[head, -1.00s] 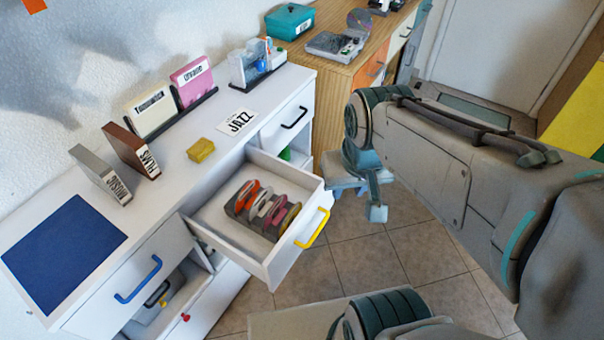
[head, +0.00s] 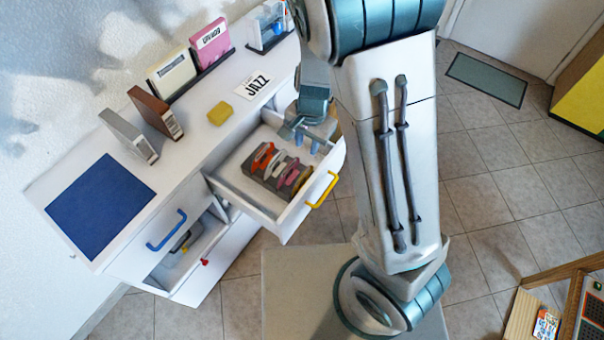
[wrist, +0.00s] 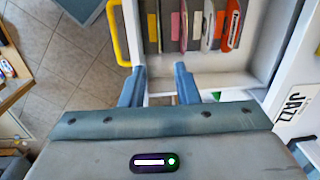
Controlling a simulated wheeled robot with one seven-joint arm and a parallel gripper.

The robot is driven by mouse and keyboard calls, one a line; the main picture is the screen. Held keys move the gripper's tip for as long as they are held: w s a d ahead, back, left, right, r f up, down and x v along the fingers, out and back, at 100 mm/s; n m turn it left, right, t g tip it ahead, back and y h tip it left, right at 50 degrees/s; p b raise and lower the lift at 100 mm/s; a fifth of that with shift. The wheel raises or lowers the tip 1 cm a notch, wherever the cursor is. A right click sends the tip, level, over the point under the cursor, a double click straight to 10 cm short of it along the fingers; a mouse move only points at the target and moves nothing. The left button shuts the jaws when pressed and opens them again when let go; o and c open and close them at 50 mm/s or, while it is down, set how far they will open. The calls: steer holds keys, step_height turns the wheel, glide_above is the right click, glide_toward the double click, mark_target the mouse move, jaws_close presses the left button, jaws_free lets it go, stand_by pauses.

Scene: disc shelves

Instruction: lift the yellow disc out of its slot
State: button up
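The yellow disc (head: 303,182) stands upright in the end slot of a dark rack (head: 257,171) inside the open drawer, nearest the yellow handle. In the head view my gripper (head: 308,138) hangs by the drawer's right part, apart from the discs. My arm hides part of the drawer.
Pink (head: 287,171), grey-white and orange (head: 262,157) discs stand beside the yellow one. The drawer (head: 270,219) has raised walls and a yellow handle (head: 324,189). A yellow block (head: 220,113) and JAZZ card (head: 256,87) lie on the cabinet top.

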steer(key=f, duration=0.1)
steer(key=b, duration=0.2)
glide_above(303, 173)
steer(key=f, duration=0.8)
steer(key=shift+w+d+f, duration=0.1)
steer(key=shift+w+d, duration=0.15)
steer(key=shift+w, duration=0.15)
steer(key=f, duration=0.5)
steer(key=shift+s+a+f, duration=0.25)
steer(key=shift+s+f, duration=0.05)
jaws_close()
